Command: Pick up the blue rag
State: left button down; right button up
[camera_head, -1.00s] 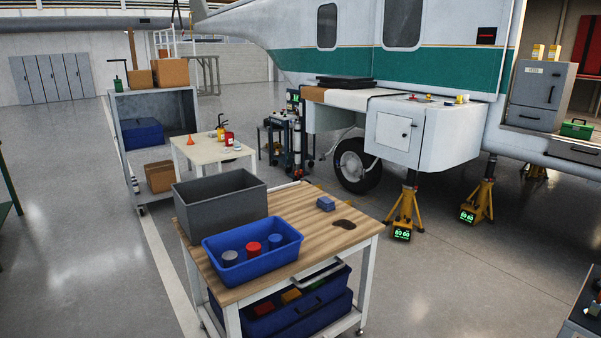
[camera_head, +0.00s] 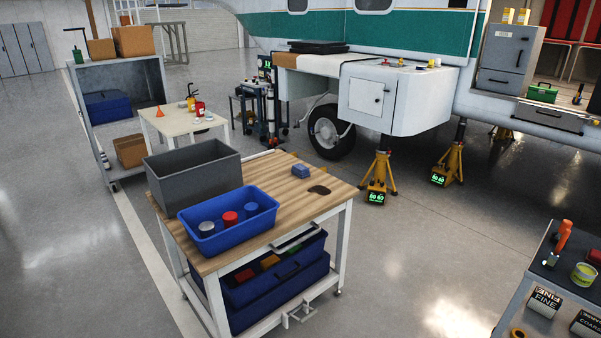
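A small folded blue rag (camera_head: 301,171) lies on the wooden top of a white-framed workbench (camera_head: 285,202), toward its far right part. A dark spill-like patch (camera_head: 319,190) is on the wood just right of and nearer than the rag. The rag is apart from the bins on the same top. Neither of my grippers shows in the head view.
A grey bin (camera_head: 196,176) and a blue tray (camera_head: 228,219) with several cans stand on the workbench's left part. A second cart (camera_head: 538,285) with tools and boxes is at the lower right. The floor (camera_head: 420,245) between them is open.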

aim_at(302, 171)
jog(key=i+l, duration=0.15)
jog(key=i, duration=0.25)
jog(key=i+l, duration=0.15)
jog(key=i, duration=0.25)
jog(key=i+l, duration=0.15)
jog(key=i, duration=0.2)
